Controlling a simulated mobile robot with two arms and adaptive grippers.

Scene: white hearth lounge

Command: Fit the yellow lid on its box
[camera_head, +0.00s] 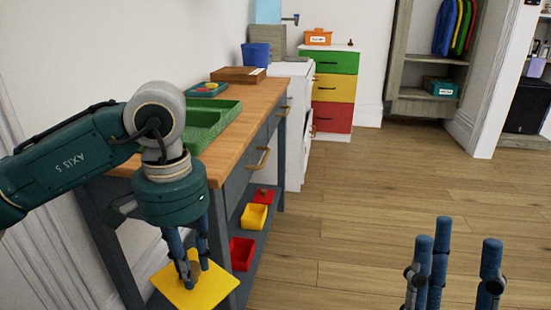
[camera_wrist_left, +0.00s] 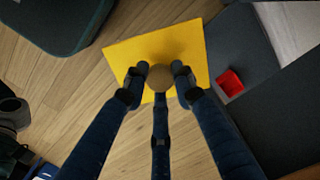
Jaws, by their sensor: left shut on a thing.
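The yellow lid (camera_head: 208,292) is a flat square plate with a round knob (camera_wrist_left: 160,77) at its middle. My left gripper (camera_head: 192,266) is shut on that knob and holds the lid beside the lower shelf of the wooden-topped workbench. In the left wrist view the lid (camera_wrist_left: 130,50) lies beyond the fingers. A yellow open box (camera_head: 254,217) sits on the lower shelf, further back than the lid and apart from it. My right gripper (camera_head: 452,265) is at the lower right with its fingers spread, nothing seen between them.
A red open box (camera_head: 242,254) stands on the shelf nearer than the yellow one; a red piece (camera_head: 264,195) lies behind. A green tray (camera_head: 208,122) and wooden box (camera_head: 238,75) are on the benchtop (camera_head: 240,120). The wooden floor (camera_head: 370,210) at right is clear.

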